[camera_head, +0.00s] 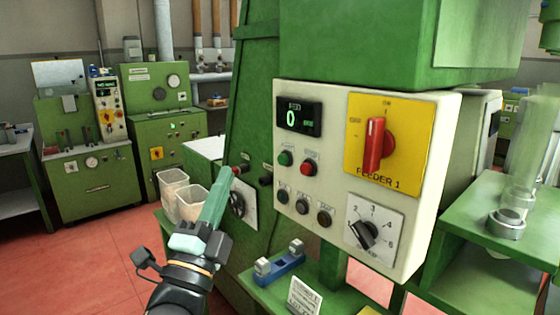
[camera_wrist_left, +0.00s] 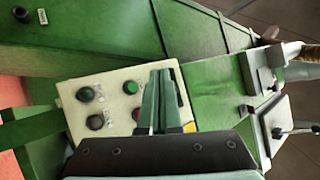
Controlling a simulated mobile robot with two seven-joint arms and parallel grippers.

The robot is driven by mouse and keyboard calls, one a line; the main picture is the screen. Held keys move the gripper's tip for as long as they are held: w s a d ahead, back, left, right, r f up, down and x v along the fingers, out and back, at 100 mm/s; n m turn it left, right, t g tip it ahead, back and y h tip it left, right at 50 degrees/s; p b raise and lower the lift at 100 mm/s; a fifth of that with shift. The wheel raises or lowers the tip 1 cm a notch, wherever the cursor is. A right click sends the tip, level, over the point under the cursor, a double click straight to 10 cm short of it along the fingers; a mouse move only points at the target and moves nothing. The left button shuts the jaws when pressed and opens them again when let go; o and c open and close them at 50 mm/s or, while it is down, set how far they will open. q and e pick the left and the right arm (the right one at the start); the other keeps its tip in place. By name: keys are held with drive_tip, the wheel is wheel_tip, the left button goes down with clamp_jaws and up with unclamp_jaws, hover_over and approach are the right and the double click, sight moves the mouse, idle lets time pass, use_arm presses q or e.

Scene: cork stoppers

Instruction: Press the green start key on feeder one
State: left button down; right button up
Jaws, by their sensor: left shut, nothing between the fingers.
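The feeder one panel (camera_head: 335,215) is a cream box marked FEEDER 1. Its round green key (camera_head: 285,158) sits under the display, left of a red key (camera_head: 310,163). In the left wrist view the green key (camera_wrist_left: 130,87) shows just left of the fingers, with the red key (camera_wrist_left: 137,114) below it. My left gripper (camera_head: 224,176), with teal fingers, is shut and empty. In the head view its tips are left of the panel, apart from the green key. The fingers also show in the left wrist view (camera_wrist_left: 160,76). My right gripper is not in view.
A dark display (camera_head: 298,117) reads 0. A red switch (camera_head: 375,146) on a yellow plate, several black buttons and a selector knob (camera_head: 363,235) share the panel. Pale bins (camera_head: 172,181) stand behind my left gripper. A blue fixture (camera_head: 280,267) lies on the green ledge below.

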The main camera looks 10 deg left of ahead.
sight(282, 160)
use_arm(q)
drive_tip(key=w+d+b, duration=0.2)
drive_tip(key=w+d, duration=0.3)
drive_tip(key=w, duration=0.1)
drive_tip(key=shift+w+d, duration=0.15)
drive_tip(key=shift+w, duration=0.25)
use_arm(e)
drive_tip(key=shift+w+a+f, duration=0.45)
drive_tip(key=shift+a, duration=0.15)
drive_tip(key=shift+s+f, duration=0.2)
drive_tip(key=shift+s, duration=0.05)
use_arm(q)
drive_tip(key=shift+w, duration=0.1)
idle(1.0)
drive_tip(key=shift+w+d, duration=0.2)
drive_tip(key=shift+d, duration=0.05)
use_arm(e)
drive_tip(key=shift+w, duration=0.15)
